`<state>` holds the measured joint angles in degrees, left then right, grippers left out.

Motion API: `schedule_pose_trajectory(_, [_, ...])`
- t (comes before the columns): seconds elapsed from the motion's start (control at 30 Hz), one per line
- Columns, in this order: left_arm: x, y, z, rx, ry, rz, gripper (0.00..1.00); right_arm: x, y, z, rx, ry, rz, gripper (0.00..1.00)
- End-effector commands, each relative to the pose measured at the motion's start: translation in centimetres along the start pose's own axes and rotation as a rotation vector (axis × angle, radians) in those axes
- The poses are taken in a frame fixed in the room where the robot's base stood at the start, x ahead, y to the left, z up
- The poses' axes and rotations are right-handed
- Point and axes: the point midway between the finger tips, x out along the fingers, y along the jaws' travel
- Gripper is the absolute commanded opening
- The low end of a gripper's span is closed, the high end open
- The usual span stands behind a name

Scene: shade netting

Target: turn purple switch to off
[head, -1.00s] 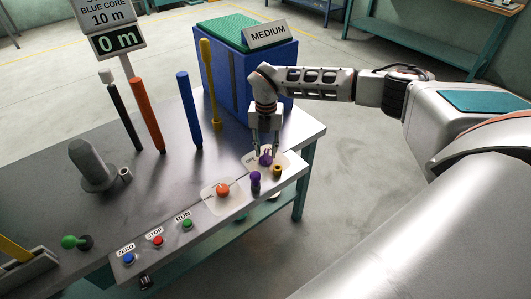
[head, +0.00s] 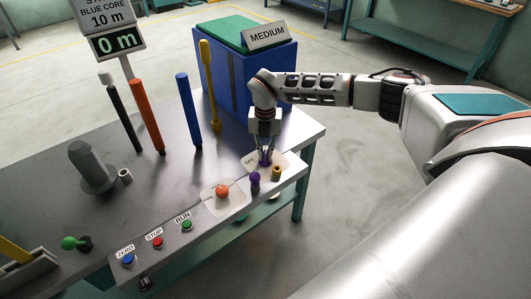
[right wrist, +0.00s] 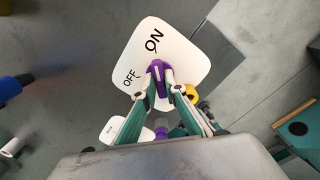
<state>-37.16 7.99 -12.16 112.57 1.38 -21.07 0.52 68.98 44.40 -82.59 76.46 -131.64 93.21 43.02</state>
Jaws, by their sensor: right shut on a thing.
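The purple switch (head: 264,160) is a knob on a white plate (head: 281,160) near the right end of the grey table. In the right wrist view the purple switch (right wrist: 157,69) stands between the words ON and OFF on the plate (right wrist: 178,45), and its pale mark appears to point toward ON. My right gripper (head: 266,157) points down over the knob. In the wrist view its fingertips (right wrist: 158,88) are shut on the knob from both sides. My left gripper is not in view.
A purple peg (head: 255,182) and a yellow ring-like part (head: 277,173) stand close in front of the switch. An orange knob (head: 222,191) sits on another white plate to the left. ZERO, STOP and RUN buttons line the front edge. A blue box (head: 225,85) stands behind.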

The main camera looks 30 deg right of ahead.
Motion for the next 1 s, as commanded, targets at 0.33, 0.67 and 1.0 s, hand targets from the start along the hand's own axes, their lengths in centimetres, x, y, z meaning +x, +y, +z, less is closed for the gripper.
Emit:
schedule_pose_trajectory(0.33, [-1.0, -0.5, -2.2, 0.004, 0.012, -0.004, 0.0, -0.4, 0.0, 0.0, -0.225, -0.002, 0.0, 0.0])
schedule_pose_trajectory(0.67, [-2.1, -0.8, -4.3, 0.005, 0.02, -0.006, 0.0, -0.3, 0.0, 0.0, -0.538, 0.001, -0.001, 0.0])
schedule_pose_trajectory(1.0, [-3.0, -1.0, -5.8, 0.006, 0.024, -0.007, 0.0, -0.1, 0.0, 0.0, -0.861, 0.001, -0.002, 0.0])
